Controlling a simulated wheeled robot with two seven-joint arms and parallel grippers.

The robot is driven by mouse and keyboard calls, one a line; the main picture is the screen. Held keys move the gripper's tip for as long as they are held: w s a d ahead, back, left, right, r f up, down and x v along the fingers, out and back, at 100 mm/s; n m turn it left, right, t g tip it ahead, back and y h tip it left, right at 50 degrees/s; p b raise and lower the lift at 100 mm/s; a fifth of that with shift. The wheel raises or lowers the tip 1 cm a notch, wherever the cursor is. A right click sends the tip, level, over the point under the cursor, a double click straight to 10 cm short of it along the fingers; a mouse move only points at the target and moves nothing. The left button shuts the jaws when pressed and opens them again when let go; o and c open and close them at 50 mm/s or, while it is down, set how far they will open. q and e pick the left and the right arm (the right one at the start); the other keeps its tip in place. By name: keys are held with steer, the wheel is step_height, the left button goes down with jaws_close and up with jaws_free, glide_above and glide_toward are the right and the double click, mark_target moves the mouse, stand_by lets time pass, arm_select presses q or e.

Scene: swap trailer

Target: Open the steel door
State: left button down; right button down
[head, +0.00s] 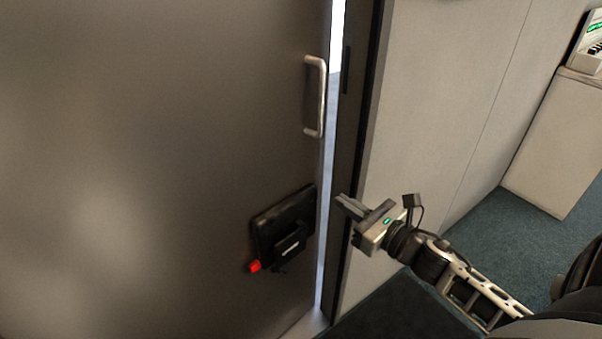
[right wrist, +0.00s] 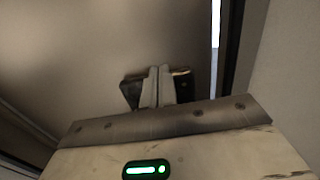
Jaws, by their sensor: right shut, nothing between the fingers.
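The steel door (head: 170,130) fills the left of the head view, with a bright narrow gap along its right edge, so it stands slightly ajar. A pale vertical pull handle (head: 316,97) is on it near that edge. Below is a black lock box (head: 284,227) with a red tip. My right gripper (head: 340,201) is shut and empty, just right of the lock box and in front of the gap. In the right wrist view its shut fingers (right wrist: 157,86) overlap the black box and partly hide it; contact cannot be told. My left gripper is not in view.
A dark door frame (head: 352,130) stands right of the gap, then a light wall panel (head: 440,90). A white cabinet (head: 560,140) with a device on top stands at the far right. Blue carpet (head: 510,240) is open floor in front of it.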

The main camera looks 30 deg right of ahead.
mark_target(292, 167)
arm_select(q)
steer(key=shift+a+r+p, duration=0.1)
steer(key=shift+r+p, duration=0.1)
steer(key=shift+p, duration=0.45)
arm_select(e)
steer(key=x, duration=1.3)
steer(key=shift+w+a, duration=0.1)
steer(key=shift+w, duration=0.3)
